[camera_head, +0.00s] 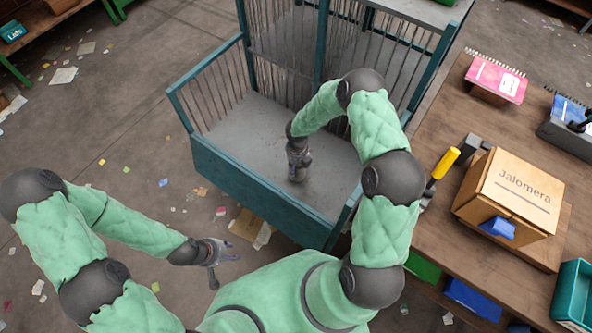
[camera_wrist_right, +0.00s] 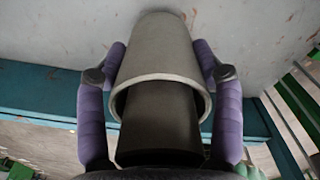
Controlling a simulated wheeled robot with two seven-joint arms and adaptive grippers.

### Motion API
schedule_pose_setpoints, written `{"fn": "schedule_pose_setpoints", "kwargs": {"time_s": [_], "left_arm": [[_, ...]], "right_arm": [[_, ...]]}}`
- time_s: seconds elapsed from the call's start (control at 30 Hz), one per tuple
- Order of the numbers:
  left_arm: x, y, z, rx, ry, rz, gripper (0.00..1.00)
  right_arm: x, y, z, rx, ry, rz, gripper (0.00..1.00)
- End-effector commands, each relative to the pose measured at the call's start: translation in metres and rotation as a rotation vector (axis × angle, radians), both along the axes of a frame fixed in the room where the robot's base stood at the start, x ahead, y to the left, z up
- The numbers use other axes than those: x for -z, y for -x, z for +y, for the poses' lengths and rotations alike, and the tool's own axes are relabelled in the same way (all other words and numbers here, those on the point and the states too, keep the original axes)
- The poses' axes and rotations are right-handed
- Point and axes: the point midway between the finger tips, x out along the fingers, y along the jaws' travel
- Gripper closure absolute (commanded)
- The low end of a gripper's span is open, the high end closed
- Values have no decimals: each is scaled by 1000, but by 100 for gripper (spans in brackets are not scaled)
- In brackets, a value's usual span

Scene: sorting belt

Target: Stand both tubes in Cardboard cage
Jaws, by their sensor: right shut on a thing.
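The Cardboard cage (camera_head: 252,197) has a teal frame and thin upright bars, with a bare grey floor where I can see it. My right gripper (camera_head: 300,169) reaches down inside the cage. In the right wrist view its purple fingers (camera_wrist_right: 160,62) are shut on a grey hollow tube (camera_wrist_right: 160,42), one on each side. The tube's open end faces the wrist camera; whether its far end touches the cage floor I cannot tell. My left gripper (camera_head: 226,269) is open and empty, outside the cage over the ground. I cannot make out a second tube.
A wooden table (camera_head: 440,250) stands right of the cage. It holds a cardboard box (camera_head: 510,195) marked Jalomera, a yellow-handled tool (camera_head: 445,163), a pink notebook (camera_head: 497,78) and a teal bin (camera_head: 575,290). Paper scraps litter the floor at the left.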

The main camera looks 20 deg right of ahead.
Motion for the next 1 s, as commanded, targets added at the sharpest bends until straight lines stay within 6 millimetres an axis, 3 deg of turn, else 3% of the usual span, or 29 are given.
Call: {"fn": "schedule_pose_setpoints", "kwargs": {"time_s": [0.37,0.8,0.83,0.9,1.0], "left_arm": [[26,0,0,0,0,0,60],[28,0,0,0,0,0,60],[28,0,0,0,0,0,60],[27,0,0,0,0,0,60],[27,0,0,0,0,0,60]], "right_arm": [[39,-8,0,1,0,-1,64],[43,-8,0,1,0,-1,64],[43,-8,0,1,0,-1,30],[43,-8,0,1,0,-1,11],[42,-8,0,1,0,-1,10]]}}
